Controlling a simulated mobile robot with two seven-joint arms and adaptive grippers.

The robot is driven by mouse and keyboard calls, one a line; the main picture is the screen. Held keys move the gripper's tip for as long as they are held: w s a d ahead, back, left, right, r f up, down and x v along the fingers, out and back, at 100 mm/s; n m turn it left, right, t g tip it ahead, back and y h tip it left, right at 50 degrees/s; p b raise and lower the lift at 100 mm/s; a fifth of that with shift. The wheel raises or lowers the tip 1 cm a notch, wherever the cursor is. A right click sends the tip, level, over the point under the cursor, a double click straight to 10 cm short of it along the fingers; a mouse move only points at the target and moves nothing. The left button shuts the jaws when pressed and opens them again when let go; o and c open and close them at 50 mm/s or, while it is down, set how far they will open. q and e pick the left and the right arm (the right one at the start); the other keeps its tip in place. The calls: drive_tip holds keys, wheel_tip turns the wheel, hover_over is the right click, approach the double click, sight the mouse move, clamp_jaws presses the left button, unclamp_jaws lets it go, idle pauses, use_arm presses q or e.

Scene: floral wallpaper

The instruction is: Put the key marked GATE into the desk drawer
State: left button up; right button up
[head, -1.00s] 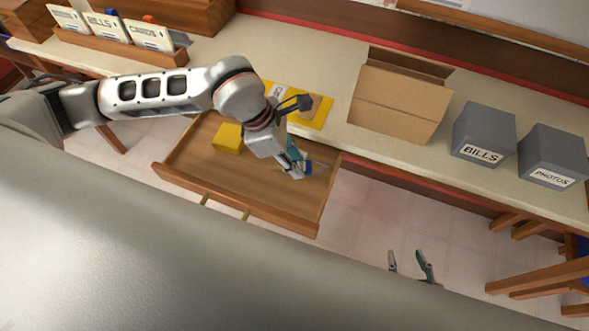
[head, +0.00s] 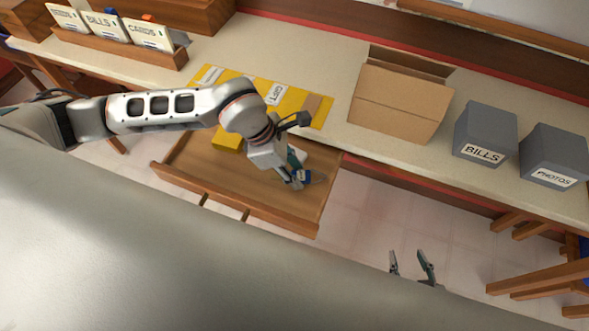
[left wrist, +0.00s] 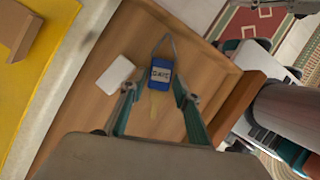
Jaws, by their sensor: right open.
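The key's blue tag, reading GATE (left wrist: 160,76), is in the left wrist view over the wooden floor of the open desk drawer (left wrist: 185,55). In the head view the tag (head: 304,176) shows beside my left fingertips, inside the drawer (head: 262,182). A yellowish key part shows faintly below the tag, between my fingers. My right gripper (head: 413,262) is open and empty, over the floor right of the drawer.
A yellow block (head: 228,138) and a white flat item (left wrist: 115,74) lie in the drawer. A yellow mat with labels (head: 317,104), a cardboard box (head: 395,105) and grey BILLS (head: 484,135) and PHOTOS (head: 553,157) boxes stand on the desk.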

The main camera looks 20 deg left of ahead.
use_arm(q)
drive_tip(key=v, duration=1.2)
drive_tip(key=shift+r+p, duration=0.15)
drive_tip(key=shift+p, duration=0.15)
